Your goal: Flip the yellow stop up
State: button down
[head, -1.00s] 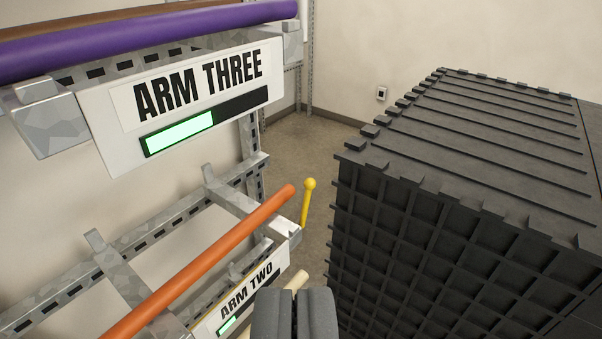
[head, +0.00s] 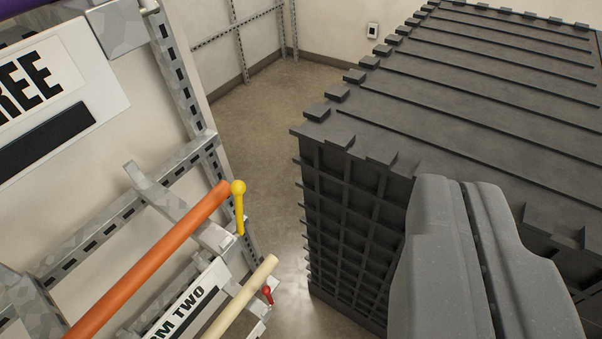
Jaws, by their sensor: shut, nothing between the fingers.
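The yellow stop (head: 239,208) is a short lever with a round ball at its top.
A large black ribbed crate (head: 350,215) fills the right side. A cream pipe (head: 243,298) and a small red knob (head: 267,293) are below the stop. The ARM TWO sign (head: 180,318) and ARM THREE sign (head: 50,95) are at left. Bare floor (head: 262,125) shows between rack and crate.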

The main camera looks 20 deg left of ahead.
jog(key=shift+w+a+r, duration=0.1)
jog(key=shift+a, duration=0.05)
jog(key=w+a+f+n+g+y+p, duration=0.1)
jog(key=w+a+f+g+y+p, duration=0.15)
jog(key=w, duration=0.35)
jog(key=w+a+f+n+g+y+p, duration=0.1)
jog(key=w+a+f+g+y+p, duration=0.1)
jog(key=w+f+g+p, duration=0.3)
jog(key=n+g+y+p, duration=0.2)
jog(key=g+p, duration=0.3)
jog(key=p, duration=0.1)
send_near(239, 210)
jog(key=w+f, duration=0.4)
jog(key=shift+s+a+f, duration=0.15)
jog(key=shift+a+f, duration=0.05)
jog(key=shift+a, duration=0.8)
